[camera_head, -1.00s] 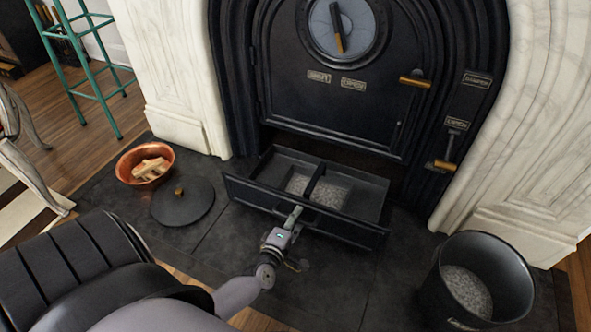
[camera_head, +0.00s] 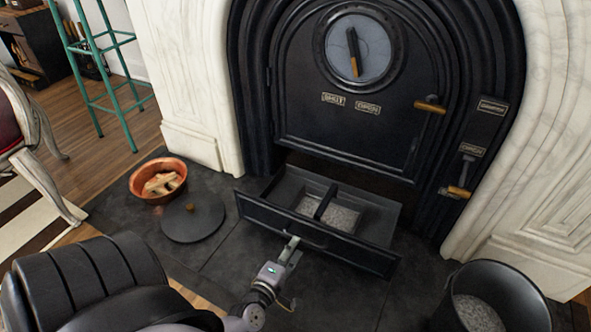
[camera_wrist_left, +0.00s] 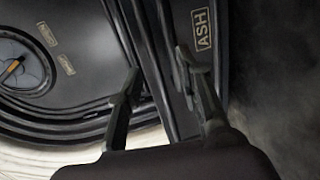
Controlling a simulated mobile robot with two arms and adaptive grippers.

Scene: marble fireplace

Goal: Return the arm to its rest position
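My left gripper (camera_head: 294,240) is in front of the open ash drawer (camera_head: 374,258), close to its front handle (camera_head: 308,241). In the left wrist view its two fingers (camera_wrist_left: 157,70) are spread apart with nothing held between them. The drawer front with its ASH label (camera_wrist_left: 203,29) shows behind them. Whether a fingertip still touches the handle is hard to tell. The drawer is pulled out under the black stove and holds grey ash in its compartments. My right gripper is not in view.
A copper pan (camera_head: 146,190) with wood pieces and a round dark lid (camera_head: 193,219) lie on the hearth at left. A black bucket (camera_head: 520,283) with grey ash stands at lower right. The stove door (camera_head: 340,120) is shut. Dark hearth slab around the arm is clear.

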